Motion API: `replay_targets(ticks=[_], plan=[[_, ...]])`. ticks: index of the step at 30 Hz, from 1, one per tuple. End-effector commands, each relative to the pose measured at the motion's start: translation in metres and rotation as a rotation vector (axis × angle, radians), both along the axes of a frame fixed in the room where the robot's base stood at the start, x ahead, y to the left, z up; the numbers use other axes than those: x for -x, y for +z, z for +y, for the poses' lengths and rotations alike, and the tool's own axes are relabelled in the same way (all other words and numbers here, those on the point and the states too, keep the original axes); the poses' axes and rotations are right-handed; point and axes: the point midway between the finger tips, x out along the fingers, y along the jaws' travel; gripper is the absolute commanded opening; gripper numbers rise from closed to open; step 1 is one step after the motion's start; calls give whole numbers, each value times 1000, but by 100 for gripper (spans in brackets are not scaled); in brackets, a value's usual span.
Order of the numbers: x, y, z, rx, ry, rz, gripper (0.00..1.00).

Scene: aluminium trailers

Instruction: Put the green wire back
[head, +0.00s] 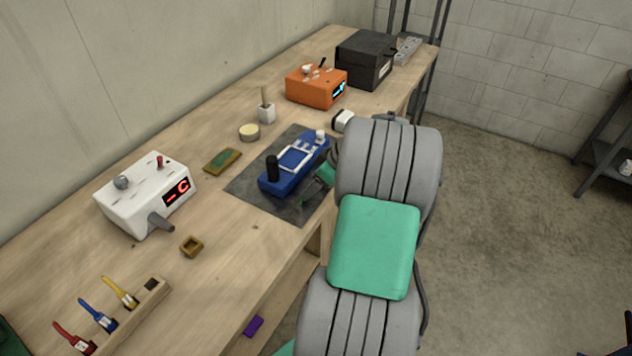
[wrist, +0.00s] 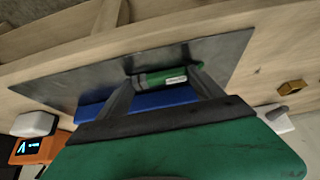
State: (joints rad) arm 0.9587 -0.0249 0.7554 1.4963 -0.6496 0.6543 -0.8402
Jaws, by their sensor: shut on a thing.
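The green wire, a green piece with a white label (wrist: 155,79), lies between the two fingertips of my gripper (wrist: 163,80) in the wrist view. My gripper is shut on it, over the dark mat (wrist: 215,52). In the head view my arm hides much of the gripper, which is at the mat's right side beside the blue device (head: 268,184). A wooden rack (head: 136,318) at lower left holds red (head: 70,338), blue (head: 97,314) and yellow (head: 118,291) wires. A dark slot (head: 152,284) shows at its right end.
An orange device (head: 316,88) and a black box (head: 364,61) stand at the back. A purple piece (head: 253,326) lies beyond the bench's front edge.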

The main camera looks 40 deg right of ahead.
Motion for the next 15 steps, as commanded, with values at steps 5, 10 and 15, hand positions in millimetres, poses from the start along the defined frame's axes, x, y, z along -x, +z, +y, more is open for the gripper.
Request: replay_targets(ticks=[5, 10, 15], plan=[[0, -2, 0, -1, 0, 0, 87], [0, -2, 0, -1, 0, 0, 98], [0, -1, 0, -1, 0, 0, 98]])
